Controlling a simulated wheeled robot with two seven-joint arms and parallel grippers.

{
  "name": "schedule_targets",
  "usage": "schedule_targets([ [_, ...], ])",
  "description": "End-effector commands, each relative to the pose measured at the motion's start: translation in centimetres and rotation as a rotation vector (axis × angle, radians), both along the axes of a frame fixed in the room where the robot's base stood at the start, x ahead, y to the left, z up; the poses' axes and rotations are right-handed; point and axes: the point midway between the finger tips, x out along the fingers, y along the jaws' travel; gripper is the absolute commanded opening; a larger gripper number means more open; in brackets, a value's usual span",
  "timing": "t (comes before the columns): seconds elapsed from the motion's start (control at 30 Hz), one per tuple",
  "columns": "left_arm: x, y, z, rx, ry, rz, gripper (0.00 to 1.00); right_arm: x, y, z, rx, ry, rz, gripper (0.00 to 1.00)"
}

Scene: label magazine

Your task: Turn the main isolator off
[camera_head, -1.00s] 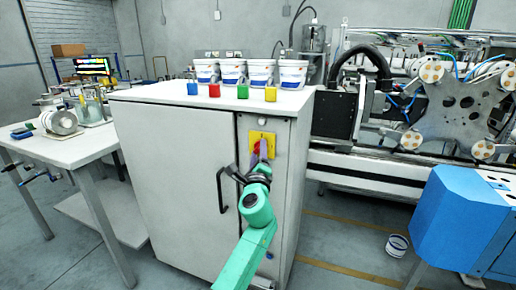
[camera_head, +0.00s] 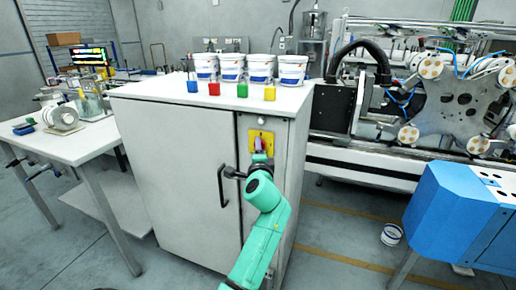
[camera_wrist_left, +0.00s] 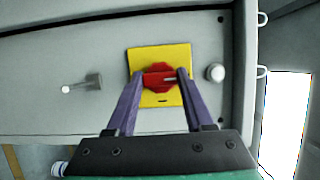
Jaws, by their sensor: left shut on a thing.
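The main isolator is a red rotary knob (camera_wrist_left: 160,77) on a square yellow plate (camera_head: 261,137), on the narrow right-hand panel of a grey cabinet (camera_head: 180,170). My left gripper (camera_head: 260,146) is at the plate, its purple fingers pointing into it. In the left wrist view, the fingers are on either side of the knob, shut on its red grip, which lies across between them. In the head view, the fingers and wrist mostly hide the knob. My right gripper is not in view.
A black door handle (camera_head: 223,186) is close to the left of my wrist. White tubs (camera_head: 293,70) and small coloured blocks (camera_head: 242,91) stand on the cabinet top.

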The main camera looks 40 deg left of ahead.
Motion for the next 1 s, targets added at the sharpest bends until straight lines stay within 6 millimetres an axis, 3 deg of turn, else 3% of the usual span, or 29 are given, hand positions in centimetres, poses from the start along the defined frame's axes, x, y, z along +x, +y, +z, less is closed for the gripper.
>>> schedule_targets([
  [0.37, 0.0, 0.0, -0.1, -0.009, -0.002, 0.000, 0.00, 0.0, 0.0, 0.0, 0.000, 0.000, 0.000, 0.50],
  [0.4, 0.0, 0.0, -0.1, -0.009, -0.002, 0.000, 0.56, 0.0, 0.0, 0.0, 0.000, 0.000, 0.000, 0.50],
  [0.47, 0.0, 0.0, -0.1, -0.009, -0.002, 0.000, 0.79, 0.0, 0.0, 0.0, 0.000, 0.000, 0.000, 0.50],
  [0.5, 0.0, 0.0, -0.1, -0.008, -0.002, 0.000, 0.82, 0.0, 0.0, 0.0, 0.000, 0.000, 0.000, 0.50],
  [0.83, -0.2, -0.2, -0.1, -0.006, -0.001, 0.000, 0.82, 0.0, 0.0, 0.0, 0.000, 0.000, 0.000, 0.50],
  [1.0, -2.0, -1.8, -0.2, -0.007, -0.001, -0.001, 0.82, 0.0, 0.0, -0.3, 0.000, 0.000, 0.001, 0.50],
])
